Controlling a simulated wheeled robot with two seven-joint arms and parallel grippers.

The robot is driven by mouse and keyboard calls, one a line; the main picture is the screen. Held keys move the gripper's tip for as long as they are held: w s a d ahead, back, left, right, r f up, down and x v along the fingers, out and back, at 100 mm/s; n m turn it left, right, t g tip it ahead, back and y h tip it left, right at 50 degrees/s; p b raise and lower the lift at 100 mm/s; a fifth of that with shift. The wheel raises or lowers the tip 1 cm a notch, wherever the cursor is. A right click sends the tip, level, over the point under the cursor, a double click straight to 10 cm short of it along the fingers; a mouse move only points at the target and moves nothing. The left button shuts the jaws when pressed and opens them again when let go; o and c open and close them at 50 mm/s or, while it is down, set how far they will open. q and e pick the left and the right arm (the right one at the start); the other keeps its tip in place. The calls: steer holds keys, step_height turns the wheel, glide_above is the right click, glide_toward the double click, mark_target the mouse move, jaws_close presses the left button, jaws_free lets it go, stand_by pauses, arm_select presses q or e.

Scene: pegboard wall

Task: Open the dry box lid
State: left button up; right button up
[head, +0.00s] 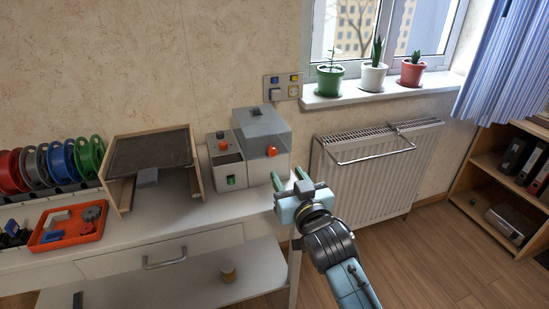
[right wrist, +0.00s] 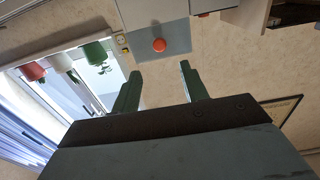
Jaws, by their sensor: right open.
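The dry box (head: 258,160) is a pale grey box with a clear top on the right end of the white bench, with an orange knob (head: 271,151) at its front. The lid appears down. A small dark piece shows on or through the clear top; I cannot tell which. My right gripper (head: 288,176) is open and empty, just right of and in front of the box, apart from it. In the right wrist view the box (right wrist: 155,20) and its orange knob (right wrist: 158,45) appear beyond the open fingers. My left gripper is not in view.
A smaller box (head: 228,169) with a red knob stands against the dry box's left. A wooden-sided unit (head: 151,150), an orange tray (head: 75,226) and several spools (head: 60,160) fill the bench's left. A radiator (head: 365,175) stands right, below potted plants (head: 373,77) on the sill.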

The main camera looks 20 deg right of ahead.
mark_target(273, 153)
steer(key=w+b, duration=0.1)
steer(key=w, duration=0.3)
steer(key=w+b, duration=0.1)
steer(key=w, duration=0.4)
steer(key=shift+a+f, duration=0.15)
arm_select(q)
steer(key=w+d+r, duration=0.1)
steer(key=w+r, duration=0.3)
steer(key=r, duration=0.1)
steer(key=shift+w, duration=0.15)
arm_select(e)
steer(key=shift+w, duration=0.65)
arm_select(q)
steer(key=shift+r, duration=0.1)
arm_select(e)
steer(key=shift+c, duration=0.3)
jaws_close()
